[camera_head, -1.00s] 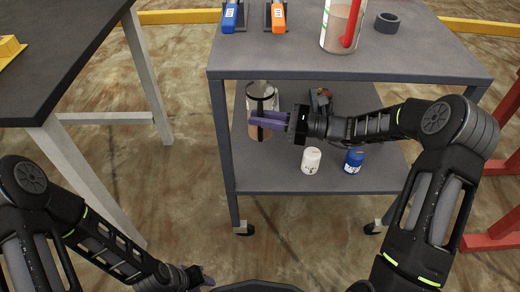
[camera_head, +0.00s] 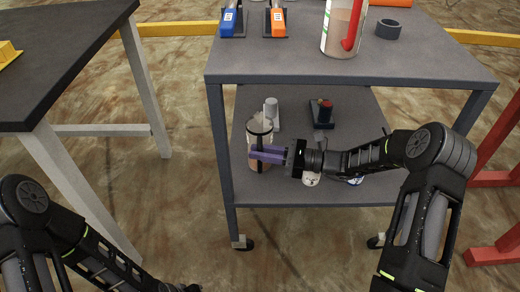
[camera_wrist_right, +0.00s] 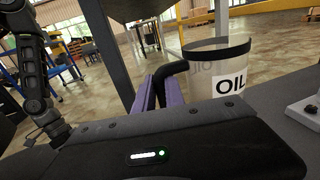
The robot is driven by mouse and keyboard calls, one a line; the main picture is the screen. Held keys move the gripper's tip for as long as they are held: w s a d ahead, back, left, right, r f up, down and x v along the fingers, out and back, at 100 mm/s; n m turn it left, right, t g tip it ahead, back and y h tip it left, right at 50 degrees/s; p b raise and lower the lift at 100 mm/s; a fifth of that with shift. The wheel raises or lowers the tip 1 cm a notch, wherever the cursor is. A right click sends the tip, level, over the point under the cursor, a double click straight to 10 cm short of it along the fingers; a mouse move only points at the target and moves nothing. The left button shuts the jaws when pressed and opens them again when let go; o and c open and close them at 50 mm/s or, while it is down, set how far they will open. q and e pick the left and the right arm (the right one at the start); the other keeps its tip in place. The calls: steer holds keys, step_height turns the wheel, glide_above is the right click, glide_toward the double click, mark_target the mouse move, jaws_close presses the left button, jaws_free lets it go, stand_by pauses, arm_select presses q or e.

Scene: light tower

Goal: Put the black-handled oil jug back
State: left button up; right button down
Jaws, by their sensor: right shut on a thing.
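The black-handled oil jug (camera_head: 258,158) is a clear jug with a black rim. It is at the left part of the cart's lower shelf; I cannot tell whether its base touches the shelf. In the right wrist view its "OIL" label and black rim show on the jug (camera_wrist_right: 215,78). My right gripper (camera_head: 268,154) has purple fingers shut on the jug's black handle, which also shows in the wrist view (camera_wrist_right: 170,76). My left gripper (camera_head: 182,287) is at the bottom edge, mostly cut off, its fingers unclear.
The grey cart's top (camera_head: 300,62) holds a red-handled jug (camera_head: 339,32), blue (camera_head: 232,20) and orange (camera_head: 276,20) items, and a dark ring (camera_head: 388,29). On the lower shelf (camera_head: 345,110) stand a red-topped device (camera_head: 322,113), a grey cylinder (camera_head: 271,110) and a white bottle (camera_head: 311,179).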

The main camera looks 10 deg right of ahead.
steer(key=shift+f, duration=0.1)
steer(key=c, duration=1.4)
jaws_free()
steer(key=shift+f+b, duration=0.15)
steer(key=shift+b, duration=0.25)
steer(key=p+v, duration=0.4)
steer(key=v, duration=0.8)
